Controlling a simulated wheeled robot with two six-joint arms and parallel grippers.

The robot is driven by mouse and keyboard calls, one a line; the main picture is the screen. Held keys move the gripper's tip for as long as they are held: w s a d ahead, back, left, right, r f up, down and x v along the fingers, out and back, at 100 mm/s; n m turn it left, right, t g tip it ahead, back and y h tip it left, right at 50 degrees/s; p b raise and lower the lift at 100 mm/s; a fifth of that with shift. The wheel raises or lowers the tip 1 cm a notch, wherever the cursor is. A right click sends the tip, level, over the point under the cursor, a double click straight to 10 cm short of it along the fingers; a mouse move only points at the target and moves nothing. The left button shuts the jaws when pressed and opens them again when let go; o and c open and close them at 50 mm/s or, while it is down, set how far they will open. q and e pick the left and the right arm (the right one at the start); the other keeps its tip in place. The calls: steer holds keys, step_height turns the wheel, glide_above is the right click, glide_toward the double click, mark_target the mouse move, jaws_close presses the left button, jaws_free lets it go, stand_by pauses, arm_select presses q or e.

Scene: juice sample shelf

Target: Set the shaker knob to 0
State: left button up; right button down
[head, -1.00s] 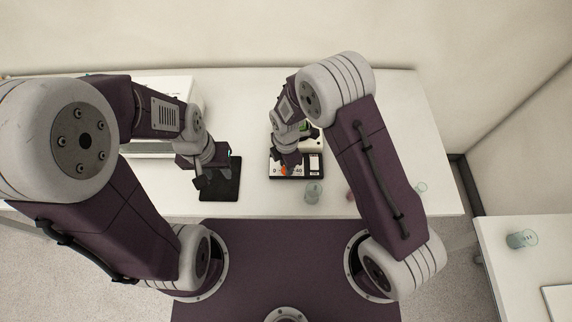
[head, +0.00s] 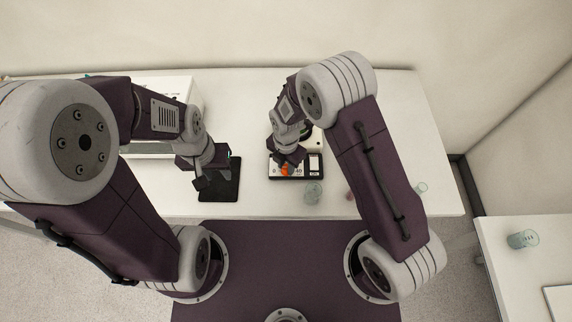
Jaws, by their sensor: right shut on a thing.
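The shaker (head: 313,165) stands on the white table, with a dark front panel carrying a white dial label marked 0 and 40. Its orange knob (head: 285,170) shows on that front, partly covered by my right gripper. My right gripper (head: 286,163) is over the shaker's front and shut on the orange knob. The knob's exact setting is too small to read. My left gripper (head: 200,184) hangs over the left edge of a black mat; its jaw opening cannot be made out.
A black mat (head: 228,188) lies left of the shaker. A glass beaker (head: 313,192) stands just in front of the shaker, and another glass (head: 420,188) is near the table's right end. A white box (head: 180,92) is behind my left arm. A side table with a beaker (head: 522,239) is at right.

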mark_target(286, 167)
steer(key=shift+w+r, duration=0.15)
steer(key=c, duration=1.3)
jaws_free()
steer(key=shift+o, duration=0.8)
steer(key=shift+r, duration=0.3)
step_height(286, 167, up, 8)
steer(key=b, duration=0.1)
steer(key=shift+r+b, duration=0.15)
steer(key=shift+b, duration=0.2)
